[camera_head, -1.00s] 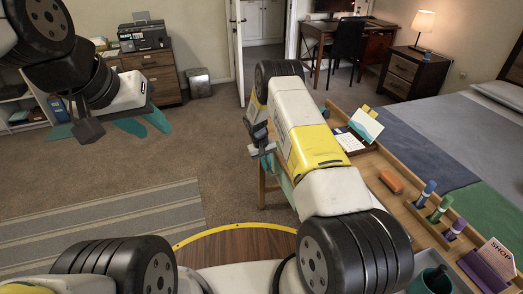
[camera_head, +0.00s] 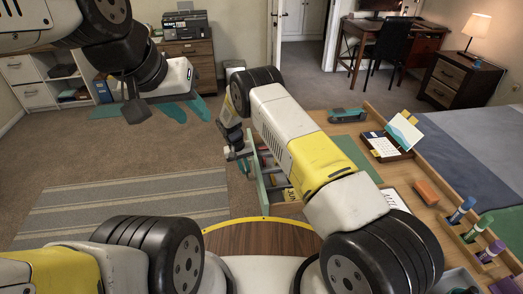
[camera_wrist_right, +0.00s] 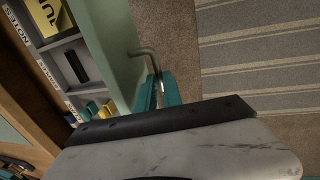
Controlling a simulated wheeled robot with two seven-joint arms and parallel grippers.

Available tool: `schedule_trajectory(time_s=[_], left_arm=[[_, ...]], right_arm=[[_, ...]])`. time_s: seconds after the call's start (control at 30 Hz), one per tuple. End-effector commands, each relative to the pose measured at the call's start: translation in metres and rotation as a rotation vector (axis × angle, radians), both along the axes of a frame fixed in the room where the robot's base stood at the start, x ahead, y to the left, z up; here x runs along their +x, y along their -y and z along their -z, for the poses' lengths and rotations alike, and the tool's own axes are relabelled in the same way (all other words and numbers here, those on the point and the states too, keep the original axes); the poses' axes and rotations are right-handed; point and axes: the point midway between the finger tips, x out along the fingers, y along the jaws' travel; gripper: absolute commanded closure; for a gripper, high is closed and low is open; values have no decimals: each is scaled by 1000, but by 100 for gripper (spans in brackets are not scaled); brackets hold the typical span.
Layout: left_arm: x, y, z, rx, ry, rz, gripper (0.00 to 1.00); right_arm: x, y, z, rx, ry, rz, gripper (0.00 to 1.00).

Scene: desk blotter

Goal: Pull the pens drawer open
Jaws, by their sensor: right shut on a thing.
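A drawer with a pale green front (camera_head: 262,187) stands pulled out from the desk's near left side, its inside showing. In the right wrist view the green front (camera_wrist_right: 113,45) carries a bent grey bar handle (camera_wrist_right: 146,53). My right gripper (camera_head: 243,155) is at this front; its teal fingers (camera_wrist_right: 157,94) are shut on the handle. Inside are labelled compartments, one reading NOTES, a yellow item (camera_wrist_right: 52,17) and a dark item (camera_wrist_right: 77,68). I cannot read a pens label. My left gripper (camera_head: 187,109) is open and empty, high over the carpet, away from the desk.
The wooden desk top (camera_head: 402,177) holds a green blotter (camera_head: 354,157), a calendar stand (camera_head: 383,146), a stapler (camera_head: 348,114), an orange block (camera_head: 435,194) and several markers at the right edge. A bed is beyond it. Open carpet (camera_head: 110,165) lies left of the drawer.

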Motion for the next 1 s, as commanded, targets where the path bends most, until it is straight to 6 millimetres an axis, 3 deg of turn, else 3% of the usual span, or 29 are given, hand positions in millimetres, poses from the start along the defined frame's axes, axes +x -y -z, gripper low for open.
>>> schedule_trajectory(time_s=[0.1,0.3,0.83,0.87,0.9,0.93,1.0], left_arm=[[0,0,0,0,0,0,64],[0,0,0,0,0,0,64],[0,0,0,0,0,0,64],[0,0,0,0,0,0,64],[0,0,0,0,0,0,64],[0,0,0,0,0,0,64],[0,0,0,0,0,0,64]], right_arm=[[-5,-21,1,-1,-2,-3,100],[-9,-40,0,0,-2,-1,100],[-10,-47,1,-1,-4,1,100],[-10,-47,1,-1,-4,1,83],[-10,-47,1,-1,-3,1,76],[-10,-47,1,-1,-3,1,70],[-10,-47,1,-1,-3,1,67]])
